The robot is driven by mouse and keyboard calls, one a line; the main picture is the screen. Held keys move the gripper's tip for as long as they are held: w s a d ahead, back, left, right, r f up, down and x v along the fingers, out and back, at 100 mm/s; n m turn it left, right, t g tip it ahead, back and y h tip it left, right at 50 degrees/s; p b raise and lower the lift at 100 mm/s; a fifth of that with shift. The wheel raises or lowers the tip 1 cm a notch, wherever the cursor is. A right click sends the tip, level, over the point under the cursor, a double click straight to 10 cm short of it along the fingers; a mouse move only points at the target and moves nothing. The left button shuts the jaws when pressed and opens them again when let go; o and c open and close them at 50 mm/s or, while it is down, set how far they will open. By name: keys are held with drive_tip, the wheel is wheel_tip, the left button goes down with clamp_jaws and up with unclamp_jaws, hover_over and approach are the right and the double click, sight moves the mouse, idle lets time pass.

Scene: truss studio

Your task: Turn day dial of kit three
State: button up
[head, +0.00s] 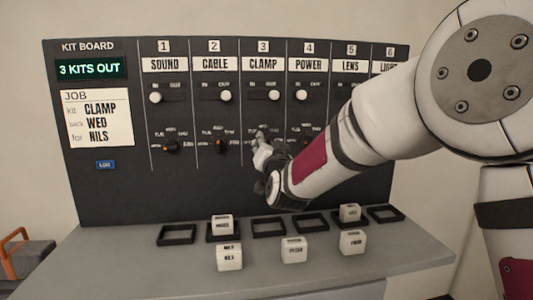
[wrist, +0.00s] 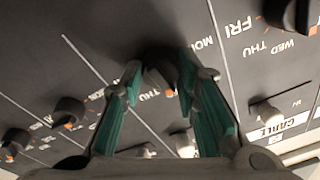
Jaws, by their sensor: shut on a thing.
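The kit board (head: 110,190) stands upright, with numbered columns. Column 3 is labelled CLAMP (head: 263,65), and its white slide knob (head: 274,95) sits at the OUT side. My gripper (head: 262,142) is at the day dial of column 3, which it mostly hides in the head view. In the wrist view the teal-padded fingers (wrist: 157,88) are closed on the dark dial (wrist: 160,66) from both sides. The job card (head: 98,118) reads kit CLAMP, back WED, for NILS.
Neighbouring dials stand close by: the CABLE dial (head: 221,146) to the left, the POWER dial (head: 306,141) partly behind my arm. On the grey shelf (head: 130,265) are black trays (head: 177,235) and several white name blocks, one reading NILS (head: 229,258). The display (head: 90,69) reads 3 KITS OUT.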

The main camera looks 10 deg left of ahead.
drive_tip(key=shift+f+m+b, duration=0.1)
drive_tip(key=shift+m+b, duration=0.35)
drive_tip(key=shift+m, duration=0.25)
drive_tip(key=o, duration=1.2)
drive_tip(key=shift+c, duration=0.2)
drive_tip(key=v, duration=1.2)
